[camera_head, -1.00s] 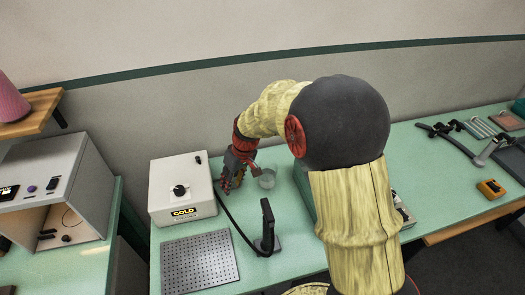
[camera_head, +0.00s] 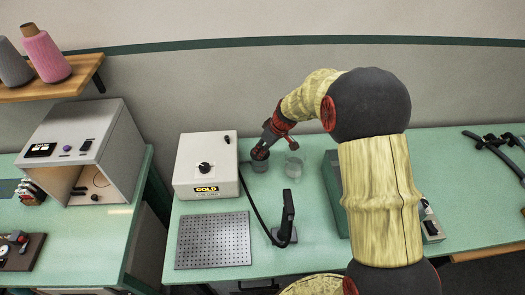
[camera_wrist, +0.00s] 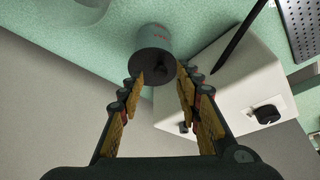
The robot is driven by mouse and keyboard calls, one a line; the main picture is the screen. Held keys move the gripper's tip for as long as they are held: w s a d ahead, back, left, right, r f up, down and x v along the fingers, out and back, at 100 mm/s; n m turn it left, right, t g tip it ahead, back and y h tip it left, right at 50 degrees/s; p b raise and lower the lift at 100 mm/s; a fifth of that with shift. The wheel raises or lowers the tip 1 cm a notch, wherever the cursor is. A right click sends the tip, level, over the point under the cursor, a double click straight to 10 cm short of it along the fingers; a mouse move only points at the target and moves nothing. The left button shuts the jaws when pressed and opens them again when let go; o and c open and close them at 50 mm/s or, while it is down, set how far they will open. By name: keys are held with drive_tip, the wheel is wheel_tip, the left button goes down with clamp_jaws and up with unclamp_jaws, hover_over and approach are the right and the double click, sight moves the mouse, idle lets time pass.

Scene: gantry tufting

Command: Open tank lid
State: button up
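The tank appears to be a small grey cylinder (camera_head: 260,165) standing on the green table, right of the GOLD box. Its dark round lid (camera_wrist: 154,66) faces the camera in the wrist view, above the grey tank body (camera_wrist: 153,38). My gripper (camera_wrist: 161,82) is open, with one finger on each side of the lid. The fingertips overlap the lid's edges in the picture; I cannot tell whether they touch it. In the head view my gripper (camera_head: 263,150) is at the top of the tank and partly hides it.
A clear cup (camera_head: 294,167) stands just right of the tank. The white GOLD box (camera_head: 206,165) is close on the left, with a black cable to a black upright holder (camera_head: 287,218). A perforated plate (camera_head: 213,240) lies in front. A green box (camera_head: 332,185) stands to the right.

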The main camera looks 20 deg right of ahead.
drive_tip(key=shift+x, duration=0.85)
drive_tip(key=c, duration=0.3)
clamp_jaws()
